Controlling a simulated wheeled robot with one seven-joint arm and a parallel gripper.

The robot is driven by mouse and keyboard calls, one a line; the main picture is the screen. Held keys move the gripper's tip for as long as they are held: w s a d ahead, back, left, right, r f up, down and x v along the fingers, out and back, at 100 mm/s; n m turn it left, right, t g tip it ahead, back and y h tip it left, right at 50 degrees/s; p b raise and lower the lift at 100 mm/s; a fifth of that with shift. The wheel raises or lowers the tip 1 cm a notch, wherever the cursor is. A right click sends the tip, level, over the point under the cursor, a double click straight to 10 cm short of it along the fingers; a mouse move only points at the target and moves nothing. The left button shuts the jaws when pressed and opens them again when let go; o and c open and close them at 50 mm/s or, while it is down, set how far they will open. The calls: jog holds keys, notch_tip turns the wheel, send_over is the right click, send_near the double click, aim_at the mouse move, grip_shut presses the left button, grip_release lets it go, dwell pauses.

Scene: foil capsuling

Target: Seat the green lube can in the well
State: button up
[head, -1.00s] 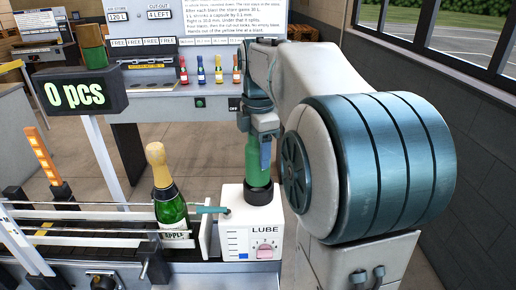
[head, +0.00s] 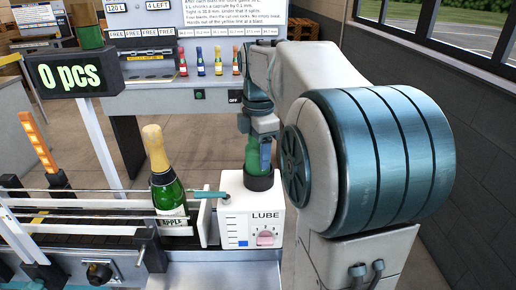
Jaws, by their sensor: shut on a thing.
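The green lube can (head: 252,153) stands upright at the black ring of the well (head: 259,181) on top of the white LUBE box (head: 236,205). Its lower end is hidden inside the ring. My gripper (head: 263,132) is above the box, pointing down, and is shut on the upper part of the can. The fingers are small and partly merge with the can, so the exact grip is hard to see. I cannot tell whether the can rests on the well's floor.
A green bottle with gold foil (head: 167,180) stands on the conveyor left of the box, with a teal nozzle (head: 210,195) between them. A "0 pcs" display (head: 75,78) is at the left. Several small coloured bottles stand on the rear bench (head: 165,106).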

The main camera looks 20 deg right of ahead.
jog(key=shift+f, duration=0.3)
jog(key=o, duration=1.3)
jog(key=shift+o, duration=0.2)
notch_tip(320, 180, up, 14)
jog(key=shift+f+p, duration=0.1)
jog(key=shift+p, duration=0.3)
